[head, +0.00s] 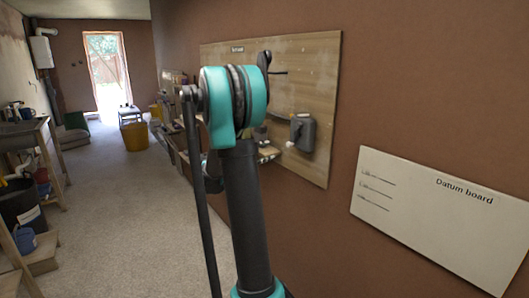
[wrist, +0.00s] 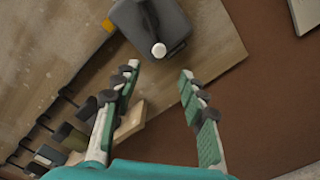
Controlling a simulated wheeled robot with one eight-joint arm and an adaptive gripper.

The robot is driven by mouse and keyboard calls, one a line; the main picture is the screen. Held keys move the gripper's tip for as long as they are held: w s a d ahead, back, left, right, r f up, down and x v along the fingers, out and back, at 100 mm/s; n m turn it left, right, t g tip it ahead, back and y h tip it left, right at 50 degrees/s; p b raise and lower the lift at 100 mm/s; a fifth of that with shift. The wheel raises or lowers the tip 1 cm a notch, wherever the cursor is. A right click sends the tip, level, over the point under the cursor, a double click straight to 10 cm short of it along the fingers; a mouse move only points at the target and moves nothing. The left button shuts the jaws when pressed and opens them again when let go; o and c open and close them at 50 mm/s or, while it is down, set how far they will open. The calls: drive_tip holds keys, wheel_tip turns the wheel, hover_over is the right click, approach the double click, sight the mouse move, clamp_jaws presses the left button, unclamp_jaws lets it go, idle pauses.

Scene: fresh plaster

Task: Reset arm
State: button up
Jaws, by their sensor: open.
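My gripper (wrist: 160,70) is open in the wrist view. Its two green-padded fingers are apart, and nothing sits between them. A dark grey box with a white knob (wrist: 158,48) is just beyond the fingertips, on the wooden wall board (wrist: 215,30). In the head view, my arm stands raised in the middle, and its teal joint covers part of the board (head: 315,75). The gripper is mostly hidden behind the arm there. The grey box (head: 303,133) shows on the board to the right of the arm.
A white datum board (head: 440,215) is on the brown wall at the right. Shelves and tubs, with a blue can (head: 25,240), line the left side. A yellow bin (head: 134,136) stands farther back, near a bright doorway (head: 107,75). The grey floor (head: 110,205) between is clear.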

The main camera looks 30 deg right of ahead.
drive_tip(key=shift+f, duration=0.1)
drive_tip(key=s+a+f+m+t+y, duration=0.1)
drive_tip(key=s+a+f+m+y, duration=0.3)
drive_tip(key=s+a+f+y, duration=0.5)
drive_tip(key=s+a+f+m+t+y, duration=0.2)
drive_tip(key=s+a+f+m+y, duration=0.2)
drive_tip(key=s+a+f+y, duration=0.5)
drive_tip(key=s+a+f, duration=0.3)
drive_tip(key=a, duration=0.3)
drive_tip(key=s+a+f, duration=0.3)
drive_tip(key=a, duration=0.4)
drive_tip(key=shift+s+a, duration=0.3)
drive_tip(key=shift+f, duration=0.1)
